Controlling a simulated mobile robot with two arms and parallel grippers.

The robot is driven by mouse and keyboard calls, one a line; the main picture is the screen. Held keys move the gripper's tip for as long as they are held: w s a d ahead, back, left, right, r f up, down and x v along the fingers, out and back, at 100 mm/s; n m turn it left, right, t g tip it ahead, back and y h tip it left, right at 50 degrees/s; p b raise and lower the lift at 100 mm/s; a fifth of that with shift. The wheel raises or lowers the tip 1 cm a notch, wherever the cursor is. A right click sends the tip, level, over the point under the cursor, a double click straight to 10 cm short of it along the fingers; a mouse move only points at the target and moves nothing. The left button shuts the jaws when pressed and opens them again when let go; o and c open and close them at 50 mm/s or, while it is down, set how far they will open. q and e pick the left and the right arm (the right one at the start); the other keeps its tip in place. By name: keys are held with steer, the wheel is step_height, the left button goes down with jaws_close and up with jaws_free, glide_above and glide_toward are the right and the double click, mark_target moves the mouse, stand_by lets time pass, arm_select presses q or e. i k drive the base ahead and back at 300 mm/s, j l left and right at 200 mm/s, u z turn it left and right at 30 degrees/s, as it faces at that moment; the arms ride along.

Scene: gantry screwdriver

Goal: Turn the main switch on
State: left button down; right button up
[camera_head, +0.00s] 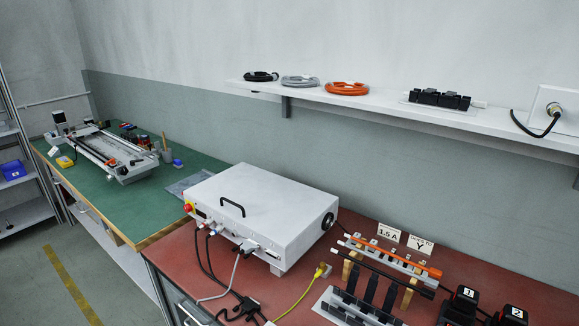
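A white control box (255,205) with a black handle (232,205) on its lid stands on the red bench top. A red knob on yellow (187,207) sits at the left end of its front face. A round black part (328,221) sits on its right side. Which of these is the main switch, and its position, I cannot tell at this size. Neither of my grippers is in view.
Black and grey cables hang from the box front, and a yellow cable (303,292) lies on the red bench (342,266). A rack of rods (395,262) stands to the right. A green bench (139,206) holds a gantry machine (108,150). A wall shelf (390,112) holds coiled cables.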

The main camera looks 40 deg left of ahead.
mark_target(187, 207)
steer(key=u, duration=2.05)
steer(key=j, duration=0.1)
steer(key=i+z, duration=0.05)
